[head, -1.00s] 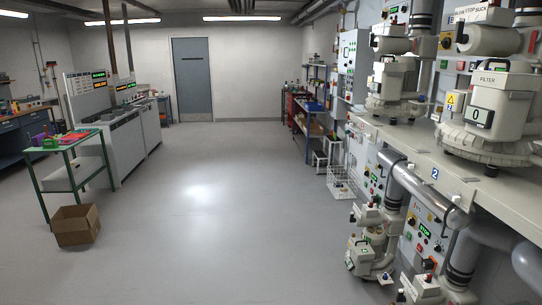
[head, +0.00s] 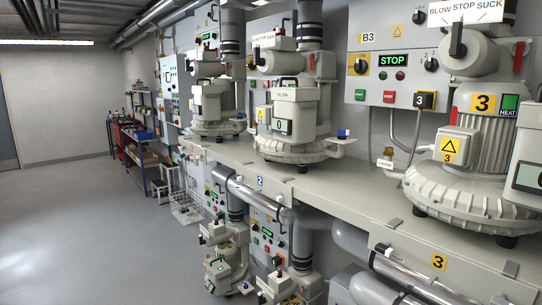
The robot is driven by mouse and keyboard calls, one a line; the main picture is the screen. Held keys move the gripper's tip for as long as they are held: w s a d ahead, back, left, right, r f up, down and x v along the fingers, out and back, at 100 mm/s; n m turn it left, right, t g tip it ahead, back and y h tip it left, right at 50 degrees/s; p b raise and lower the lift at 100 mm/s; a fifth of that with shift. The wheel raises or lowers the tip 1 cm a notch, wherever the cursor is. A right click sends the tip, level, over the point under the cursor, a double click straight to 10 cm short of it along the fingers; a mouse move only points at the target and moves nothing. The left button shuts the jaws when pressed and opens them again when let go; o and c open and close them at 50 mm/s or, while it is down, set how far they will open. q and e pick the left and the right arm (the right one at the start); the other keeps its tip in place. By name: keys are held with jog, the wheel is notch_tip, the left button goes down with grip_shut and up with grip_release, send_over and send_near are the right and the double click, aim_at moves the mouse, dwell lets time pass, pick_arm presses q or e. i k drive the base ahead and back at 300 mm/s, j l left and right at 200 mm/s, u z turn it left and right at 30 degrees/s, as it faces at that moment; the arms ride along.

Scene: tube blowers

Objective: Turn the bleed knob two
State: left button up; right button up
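Blower two (head: 292,125) is the cream machine in the middle of the head view, with a FILTER box (head: 295,95) on top. It stands on the long bench (head: 330,190) behind a blue "2" plate (head: 260,182) on the front edge. A small knob with a blue top (head: 343,134) sits on an arm at its right side. I cannot read a bleed label on it. Under the bench is a lower unit (head: 283,287) with small knobs, partly cut off by the bottom edge. Neither of my grippers shows in the head view.
Blower three (head: 470,165) stands close at the right, with a tagged brass knob (head: 387,155) and a B3 panel (head: 390,68) reading STOP. Blower one (head: 215,105) is further back. Pipes (head: 400,270) run below the bench edge. The floor (head: 80,230) at left is clear.

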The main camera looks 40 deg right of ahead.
aim_at(342, 134)
jog(key=z, duration=1.6)
jog(key=i+j+z, duration=0.1)
jog(key=j+z, duration=0.55)
jog(key=z, duration=0.15)
jog(key=i, duration=0.05)
